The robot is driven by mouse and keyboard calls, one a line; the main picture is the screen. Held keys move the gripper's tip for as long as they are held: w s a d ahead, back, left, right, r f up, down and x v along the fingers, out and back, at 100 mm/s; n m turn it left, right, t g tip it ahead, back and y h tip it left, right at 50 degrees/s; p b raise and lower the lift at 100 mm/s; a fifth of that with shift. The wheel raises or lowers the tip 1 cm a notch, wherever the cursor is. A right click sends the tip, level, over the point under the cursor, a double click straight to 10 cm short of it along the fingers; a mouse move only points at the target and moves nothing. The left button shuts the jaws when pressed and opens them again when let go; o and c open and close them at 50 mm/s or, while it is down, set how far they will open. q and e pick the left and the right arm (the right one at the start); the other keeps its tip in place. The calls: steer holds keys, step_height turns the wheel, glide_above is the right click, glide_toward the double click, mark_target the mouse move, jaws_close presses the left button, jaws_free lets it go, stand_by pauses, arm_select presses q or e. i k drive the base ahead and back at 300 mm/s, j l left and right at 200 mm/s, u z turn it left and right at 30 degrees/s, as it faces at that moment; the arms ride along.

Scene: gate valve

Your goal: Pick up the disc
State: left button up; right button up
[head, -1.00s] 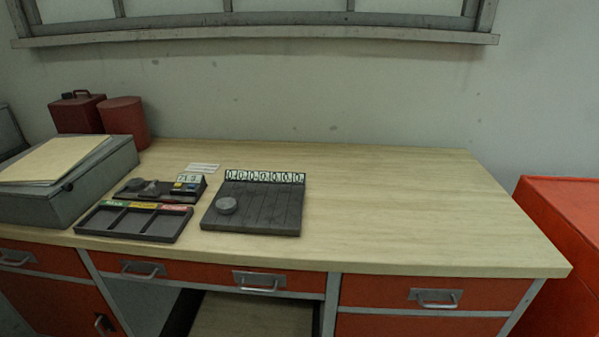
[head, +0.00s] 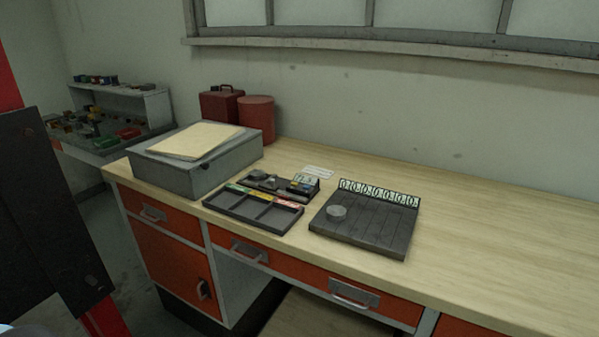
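A row of white number tiles runs along the board's back edge. A second grey round piece (head: 259,175) sits in a small dark tray (head: 284,190) to the left, and I cannot tell which of the two is the task's disc. Neither of my grippers shows in the head view.
A three-compartment tray (head: 254,219) with coloured labels stands left of the board. Farther left is a grey box (head: 186,178), with red containers (head: 256,121) behind. The bench's right side is clear. A dark panel (head: 55,215) fills the near left.

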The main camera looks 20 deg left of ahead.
mark_target(256, 175)
steer(key=i+j+u, duration=0.35)
steer(key=i+j, duration=0.35)
steer(key=i, duration=0.1)
